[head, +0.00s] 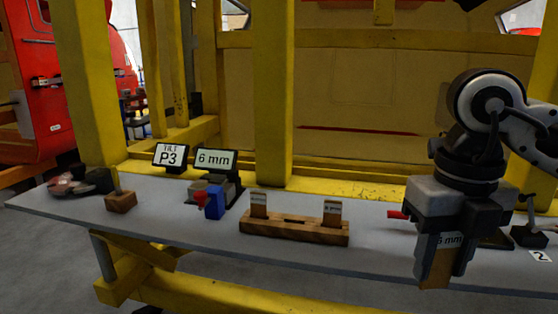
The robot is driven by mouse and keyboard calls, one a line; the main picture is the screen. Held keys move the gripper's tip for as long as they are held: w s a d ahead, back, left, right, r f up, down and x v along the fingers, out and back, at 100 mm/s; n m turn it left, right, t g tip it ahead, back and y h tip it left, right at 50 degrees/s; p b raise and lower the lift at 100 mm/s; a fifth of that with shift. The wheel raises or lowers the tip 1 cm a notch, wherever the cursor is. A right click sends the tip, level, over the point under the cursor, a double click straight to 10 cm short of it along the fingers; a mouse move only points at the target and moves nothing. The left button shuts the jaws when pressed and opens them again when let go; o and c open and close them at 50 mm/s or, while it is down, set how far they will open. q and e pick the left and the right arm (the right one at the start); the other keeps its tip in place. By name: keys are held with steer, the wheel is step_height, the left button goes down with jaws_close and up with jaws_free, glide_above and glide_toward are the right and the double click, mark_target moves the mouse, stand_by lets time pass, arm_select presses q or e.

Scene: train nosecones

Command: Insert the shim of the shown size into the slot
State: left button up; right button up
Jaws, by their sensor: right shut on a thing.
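My right gripper (443,258) hangs over the right part of the bench, pointing down. It is shut on a wooden shim (436,274) with a label reading "6 mm", partly hidden by the fingers. A small display (215,159) on the bench reads "6 mm". A wooden rack (293,229) holds two upright shims, one at the left (258,205) and one at the right (332,213), with an empty opening between them. I cannot tell for sure which object has the target slot. My left gripper is not in view.
The grey bench (370,243) runs across the view. A red and blue device (214,203) stands left of the rack. A wooden block (121,202) sits farther left. A yellow post (273,95) rises behind the bench.

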steer(key=f+n, duration=0.1)
steer(key=n, duration=0.1)
steer(key=shift+a+f+n, duration=0.1)
steer(key=shift+n, duration=0.2)
step_height(320, 180, down, 15)
steer(key=a+n, duration=0.1)
steer(key=n, duration=3.1)
steer(key=shift+n+p, duration=0.3)
